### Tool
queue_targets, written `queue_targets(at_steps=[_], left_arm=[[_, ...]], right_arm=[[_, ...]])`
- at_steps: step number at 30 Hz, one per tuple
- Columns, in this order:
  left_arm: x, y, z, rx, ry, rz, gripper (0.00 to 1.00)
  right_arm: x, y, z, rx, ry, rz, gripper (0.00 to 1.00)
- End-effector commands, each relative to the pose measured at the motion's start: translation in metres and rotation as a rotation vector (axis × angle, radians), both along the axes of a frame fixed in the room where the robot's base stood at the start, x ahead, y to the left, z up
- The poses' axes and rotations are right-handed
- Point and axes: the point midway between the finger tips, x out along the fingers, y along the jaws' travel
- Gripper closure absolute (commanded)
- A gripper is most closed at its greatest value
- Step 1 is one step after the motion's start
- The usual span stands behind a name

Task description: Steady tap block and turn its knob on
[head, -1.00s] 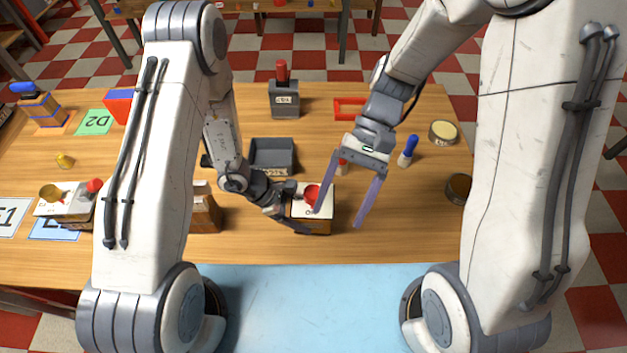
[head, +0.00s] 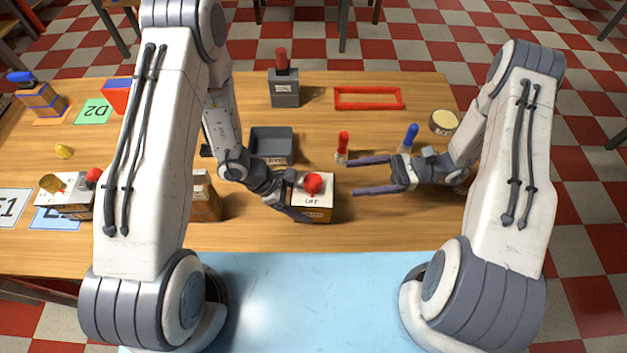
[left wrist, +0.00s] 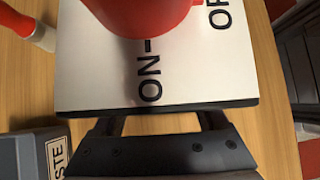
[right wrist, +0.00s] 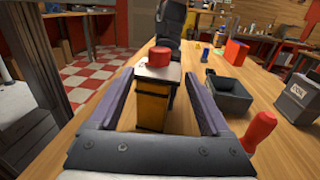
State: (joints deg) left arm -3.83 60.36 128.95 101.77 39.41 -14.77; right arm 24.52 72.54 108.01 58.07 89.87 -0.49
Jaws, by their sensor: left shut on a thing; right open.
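The tap block (head: 316,214) is a wooden box with a white top and a round red knob (head: 313,183), standing near the table's front edge. My left gripper (head: 294,202) is shut on it from the left. In the left wrist view the white top (left wrist: 90,80) carries ON and OFF marks, and the knob (left wrist: 145,12) is cut off by the frame; a small red part juts toward OFF. My right gripper (head: 354,176) is open and empty, right of the block and apart from it, fingers pointing at it. In the right wrist view the knob (right wrist: 161,57) appears between the fingers.
A red-handled tool (head: 343,147) stands close beside the right gripper's far finger, and a blue-handled one (head: 409,137) is behind that arm. A grey tray (head: 272,145) lies behind the block. A wooden box (head: 205,200) stands left. Bare table lies in front of the right gripper.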

Motion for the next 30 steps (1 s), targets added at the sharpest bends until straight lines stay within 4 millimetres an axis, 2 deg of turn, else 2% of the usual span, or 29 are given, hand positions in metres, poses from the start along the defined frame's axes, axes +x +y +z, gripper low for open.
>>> queue_targets(at_steps=[9, 15, 21, 29, 30], left_arm=[[0.000, 0.000, -0.001, 0.001, 0.000, 0.000, 0.73], [0.000, 0.000, -0.001, 0.001, 0.000, 0.000, 0.73], [0.000, 0.000, -0.001, 0.001, 0.001, -0.001, 0.73], [0.000, 0.000, -0.001, 0.001, 0.001, -0.001, 0.73], [0.000, 0.000, -0.001, 0.001, 0.001, -0.001, 0.73]], right_arm=[[-0.010, 0.062, 0.000, -0.002, 0.003, 0.010, 0.19], [-0.014, 0.094, 0.000, -0.002, 0.001, 0.009, 0.19], [-0.015, 0.108, 0.000, -0.003, 0.001, 0.005, 0.19], [-0.016, 0.110, 0.000, -0.003, 0.000, 0.004, 0.19], [-0.016, 0.110, 0.000, -0.003, 0.000, 0.004, 0.22]])
